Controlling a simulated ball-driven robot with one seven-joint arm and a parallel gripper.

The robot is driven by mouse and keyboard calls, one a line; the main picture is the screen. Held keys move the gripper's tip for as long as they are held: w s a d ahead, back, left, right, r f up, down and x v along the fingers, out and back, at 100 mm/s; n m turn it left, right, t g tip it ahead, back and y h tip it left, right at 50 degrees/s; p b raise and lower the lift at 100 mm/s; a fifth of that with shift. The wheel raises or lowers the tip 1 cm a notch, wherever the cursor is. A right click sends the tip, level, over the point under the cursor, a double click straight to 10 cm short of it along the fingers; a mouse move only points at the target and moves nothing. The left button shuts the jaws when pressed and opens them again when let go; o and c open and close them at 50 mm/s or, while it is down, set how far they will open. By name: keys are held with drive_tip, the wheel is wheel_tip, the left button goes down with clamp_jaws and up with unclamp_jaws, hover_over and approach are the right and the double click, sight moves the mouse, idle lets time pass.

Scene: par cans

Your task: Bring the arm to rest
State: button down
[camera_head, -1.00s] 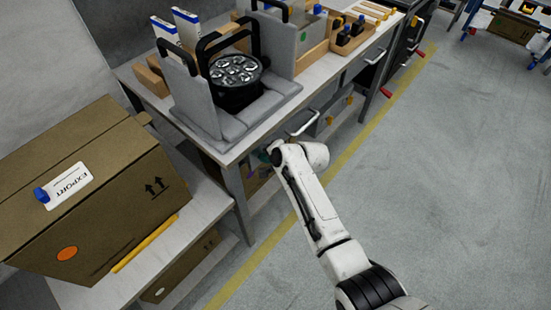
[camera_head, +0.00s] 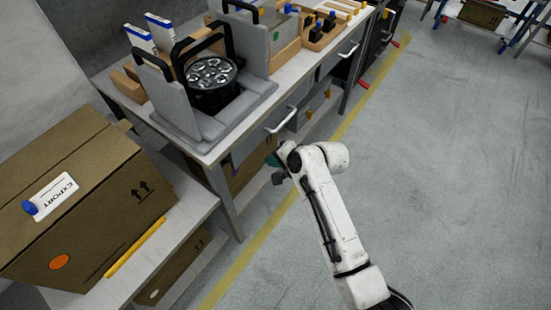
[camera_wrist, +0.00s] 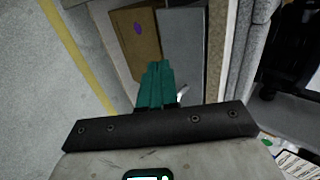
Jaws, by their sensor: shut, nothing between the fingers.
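My gripper shows in the wrist view with its teal fingers (camera_wrist: 156,84) together and nothing between them. In the head view my gripper (camera_head: 273,162) is partly hidden by my wrist, beside the front of the workbench (camera_head: 243,128) and below its top. My white arm is bent and reaches from the lower right up to the bench's near side. A black par can (camera_head: 212,82) with several round lenses sits in a grey foam cradle (camera_head: 168,98) on the bench, apart from my gripper.
A cardboard box (camera_head: 95,215) with an EXPORT label stands on a lower table at left, with a yellow marker-like bar (camera_head: 135,247) beside it. A drawer handle (camera_head: 281,120) juts from the bench front. The grey floor (camera_head: 450,180) at right is clear.

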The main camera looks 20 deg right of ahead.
drive_tip(key=shift+s+d+r, duration=0.2)
drive_tip(key=shift+r, duration=0.05)
drive_tip(key=s+d+n+g+h, duration=0.2)
drive_tip(key=s+d+n, duration=0.1)
drive_tip(key=s, duration=0.9)
drive_tip(key=s+d+n+g+h, duration=0.2)
drive_tip(key=s+d, duration=0.4)
drive_tip(key=s, duration=0.6)
drive_tip(key=s+d+n+g+h, duration=0.2)
drive_tip(key=s+d+n, duration=0.3)
drive_tip(key=s, duration=0.7)
drive_tip(key=shift+s+d, duration=0.2)
drive_tip(key=shift+s, duration=0.05)
drive_tip(key=shift+r, duration=0.1)
